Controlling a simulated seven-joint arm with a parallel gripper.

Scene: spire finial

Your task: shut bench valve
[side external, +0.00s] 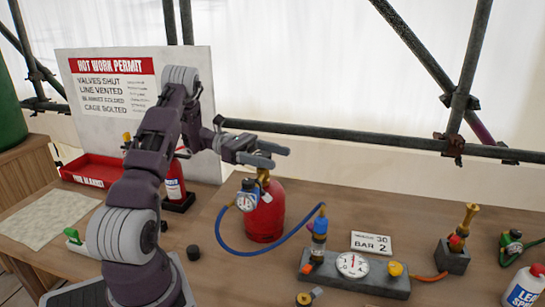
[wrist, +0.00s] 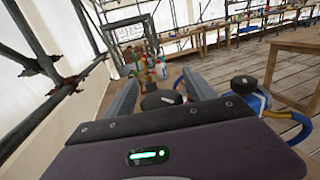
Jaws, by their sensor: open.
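My gripper (side external: 282,156) is above the red gas cylinder (side external: 265,212), its two fingers apart with nothing held. In the wrist view my gripper (wrist: 160,82) shows both fingers spread, with a dark round knob (wrist: 162,100) between them in the picture; I cannot tell whether they touch it. A regulator with a gauge (side external: 247,197) sits at the cylinder's neck. A blue hose (side external: 275,248) runs to a grey bench block (side external: 355,282). Which part is the bench valve is unclear.
A card reading BAR 2 (side external: 371,243) lies behind the block. A brass nozzle stand (side external: 455,245) and a leak spray bottle (side external: 524,288) are at the right. A fire extinguisher (side external: 175,185) and red tray (side external: 92,170) are at the left. Scaffold poles (side external: 380,142) cross behind.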

